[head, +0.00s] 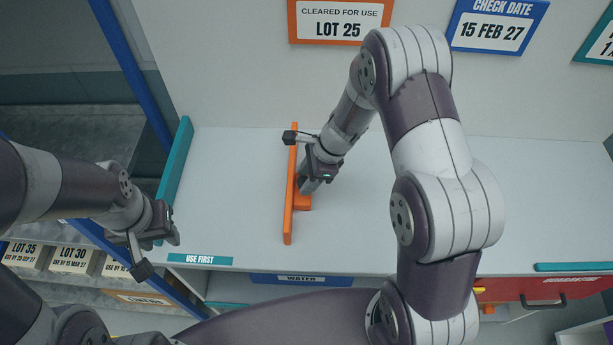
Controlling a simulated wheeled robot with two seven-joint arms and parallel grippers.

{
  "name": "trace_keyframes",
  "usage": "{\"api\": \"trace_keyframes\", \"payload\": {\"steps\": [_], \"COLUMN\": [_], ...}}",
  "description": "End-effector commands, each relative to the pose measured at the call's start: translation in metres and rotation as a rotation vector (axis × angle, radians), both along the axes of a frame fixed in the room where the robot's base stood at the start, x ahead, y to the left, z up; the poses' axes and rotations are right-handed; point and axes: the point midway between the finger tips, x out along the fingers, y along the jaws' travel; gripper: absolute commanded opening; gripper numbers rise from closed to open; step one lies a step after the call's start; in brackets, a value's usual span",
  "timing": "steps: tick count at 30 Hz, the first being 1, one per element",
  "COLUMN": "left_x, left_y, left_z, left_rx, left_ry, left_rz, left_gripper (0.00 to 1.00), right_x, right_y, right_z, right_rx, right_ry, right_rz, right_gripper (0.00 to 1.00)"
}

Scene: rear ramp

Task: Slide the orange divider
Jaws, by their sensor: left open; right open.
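The orange divider (289,217) is a long thin upright bar standing on the pale shelf (390,225), running from the back toward the front edge, with a small foot on its right side. My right gripper (306,191) is open at the divider's right side, close to the foot. My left gripper (172,232) is open and empty at the shelf's left front corner, away from the divider.
A teal side rail (174,166) stands at the shelf's left end. A "USE FIRST" label (200,259) marks the front left edge. The shelf between rail and divider is clear. A red drawer (545,289) is below right. Boxes (73,259) sit at lower left.

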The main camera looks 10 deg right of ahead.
Motion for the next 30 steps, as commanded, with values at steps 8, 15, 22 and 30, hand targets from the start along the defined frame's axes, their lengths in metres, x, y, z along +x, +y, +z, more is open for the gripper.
{"api": "trace_keyframes", "payload": {"steps": [8, 15, 22, 30], "left_x": [0.0, 0.0, 0.0, 0.0], "left_y": [0.0, 0.0, 0.0, 0.0], "left_z": [0.0, 0.0, -0.001, -0.002], "left_rx": [0.0, 0.0, 0.0, 0.0], "left_ry": [0.0, 0.0, 0.0, 0.0], "left_rz": [0.0, 0.0, 0.0, 0.0], "left_gripper": [0.43, 0.43, 0.43, 0.43], "right_x": [0.001, 0.001, -0.001, -0.017], "right_y": [0.002, 0.002, -0.007, -0.065], "right_z": [-0.004, -0.004, -0.004, -0.003], "right_rx": [0.0, 0.0, 0.0, -0.001], "right_ry": [0.0, -0.001, -0.002, -0.003], "right_rz": [0.001, 0.001, -0.003, -0.008], "right_gripper": [0.46, 0.0, 0.0, 0.0]}}
